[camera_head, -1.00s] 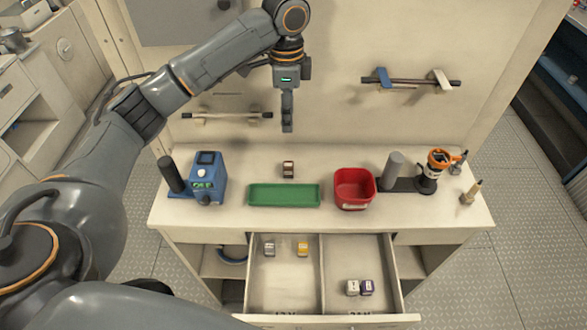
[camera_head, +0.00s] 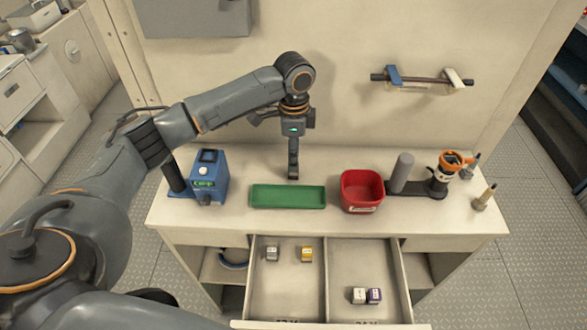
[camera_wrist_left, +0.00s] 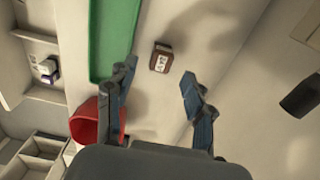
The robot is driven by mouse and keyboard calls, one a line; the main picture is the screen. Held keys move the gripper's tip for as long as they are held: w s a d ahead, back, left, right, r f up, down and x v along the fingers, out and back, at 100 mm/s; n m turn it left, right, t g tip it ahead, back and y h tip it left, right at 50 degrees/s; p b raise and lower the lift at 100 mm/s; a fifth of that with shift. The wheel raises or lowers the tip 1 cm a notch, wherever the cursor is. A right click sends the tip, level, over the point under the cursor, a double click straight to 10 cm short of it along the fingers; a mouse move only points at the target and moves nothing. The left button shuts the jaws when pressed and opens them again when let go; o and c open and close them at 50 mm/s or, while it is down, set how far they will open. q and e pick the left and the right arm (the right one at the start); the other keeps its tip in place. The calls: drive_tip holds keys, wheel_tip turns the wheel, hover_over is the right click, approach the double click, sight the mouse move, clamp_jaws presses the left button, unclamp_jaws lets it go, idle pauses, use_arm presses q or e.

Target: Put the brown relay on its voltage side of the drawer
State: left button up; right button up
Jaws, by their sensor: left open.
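The brown relay (camera_wrist_left: 161,57) has a white printed label and lies on the worktop beside the green tray in the left wrist view. In the head view my left gripper (camera_head: 293,176) hides it, just behind the green tray. My left gripper (camera_wrist_left: 158,80) is open and points down, with the relay ahead of the gap between its fingers, not gripped. The open drawer (camera_head: 290,305) has two compartments with partly cut-off front labels. The left one holds a grey relay (camera_head: 272,254) and a yellow relay (camera_head: 306,254); the right one holds a white relay (camera_head: 358,295) and a purple relay (camera_head: 374,296).
The green tray (camera_head: 288,197) lies between the relay spot and the drawer. A red bin (camera_head: 362,190) stands right of it, a blue device (camera_head: 208,178) left. A grey cylinder (camera_head: 402,172) and an orange-topped tool (camera_head: 447,165) stand further right. A wall rack (camera_head: 421,80) hangs behind.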

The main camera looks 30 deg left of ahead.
use_arm(q)
wheel_tip(320, 180, down, 4)
drive_tip(key=shift+f+p, duration=0.1)
drive_tip(key=shift+p, duration=0.65)
drive_tip(key=shift+f, duration=0.55)
drive_tip(key=c, duration=1.1)
